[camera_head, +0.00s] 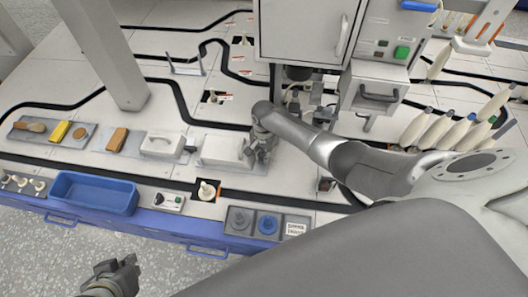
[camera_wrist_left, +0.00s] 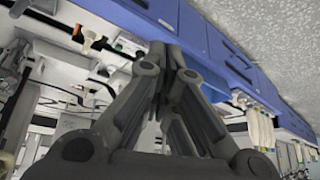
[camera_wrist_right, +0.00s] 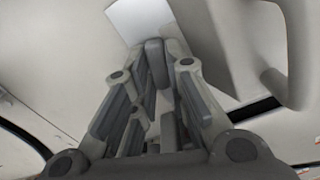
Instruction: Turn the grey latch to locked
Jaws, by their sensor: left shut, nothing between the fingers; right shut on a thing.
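A white box (camera_head: 221,149) sits on a pale grey plate mid-bench in the head view. My right gripper (camera_head: 256,152) is down at its right end. It is shut on what appears to be the grey latch, which the fingers almost wholly hide; its angle cannot be told. In the right wrist view the closed fingertips (camera_wrist_right: 155,48) stand against pale surfaces, with a white handle (camera_wrist_right: 287,50) to the right. My left gripper (camera_head: 112,280) is shut and empty in front of the bench, over the floor. Its fingertips also show together in the left wrist view (camera_wrist_left: 166,50).
A similar white box (camera_head: 158,145) stands to the left, with a dark grey piece at its right end. A blue bin (camera_head: 93,192), a white knob (camera_head: 206,190) and round grey and blue parts line the front edge. A cabinet (camera_head: 305,32) rises behind my right arm.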

